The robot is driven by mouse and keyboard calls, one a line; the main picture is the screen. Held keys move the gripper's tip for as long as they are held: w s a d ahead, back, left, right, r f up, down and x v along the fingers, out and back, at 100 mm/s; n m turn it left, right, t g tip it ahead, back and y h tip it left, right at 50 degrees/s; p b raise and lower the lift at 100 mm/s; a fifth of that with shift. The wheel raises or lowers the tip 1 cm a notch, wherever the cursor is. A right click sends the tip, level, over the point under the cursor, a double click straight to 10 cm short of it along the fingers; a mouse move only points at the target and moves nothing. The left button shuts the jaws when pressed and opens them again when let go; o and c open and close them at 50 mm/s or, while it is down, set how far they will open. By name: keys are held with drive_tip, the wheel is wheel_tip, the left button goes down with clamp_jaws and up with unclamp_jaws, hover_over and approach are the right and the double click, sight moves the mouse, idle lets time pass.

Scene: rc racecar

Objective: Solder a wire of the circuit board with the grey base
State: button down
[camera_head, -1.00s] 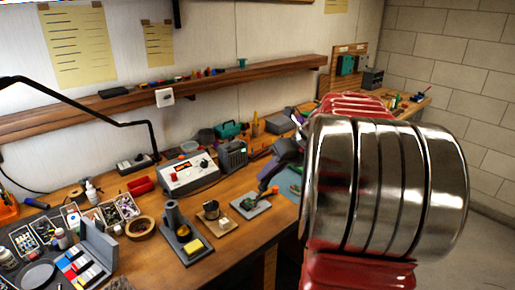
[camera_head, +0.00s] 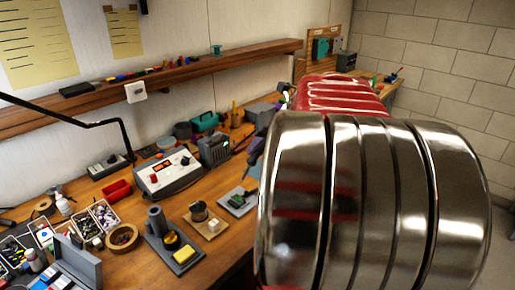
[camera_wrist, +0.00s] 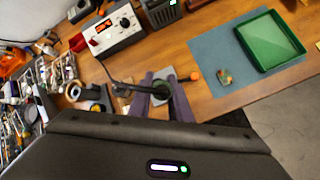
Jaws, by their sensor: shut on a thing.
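The circuit board with the grey base (camera_head: 237,203) lies flat near the bench's front edge, a green board on a grey plate. In the wrist view its grey plate (camera_wrist: 168,73) shows behind my fingers, partly covered. My gripper (camera_wrist: 165,88) has purple-grey fingers shut on a dark tool with an orange end, seemingly the soldering iron (camera_wrist: 194,75). The iron appears over or close to the board; I cannot tell whether it touches. In the head view my arm hides most of the gripper, the iron and the board's right side.
A white soldering station (camera_head: 168,174) stands behind. An iron stand with yellow sponge (camera_head: 182,254) and a small wooden-based holder (camera_head: 210,224) sit to the left.

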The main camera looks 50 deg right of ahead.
drive_tip(key=shift+f, duration=3.65)
idle(4.3)
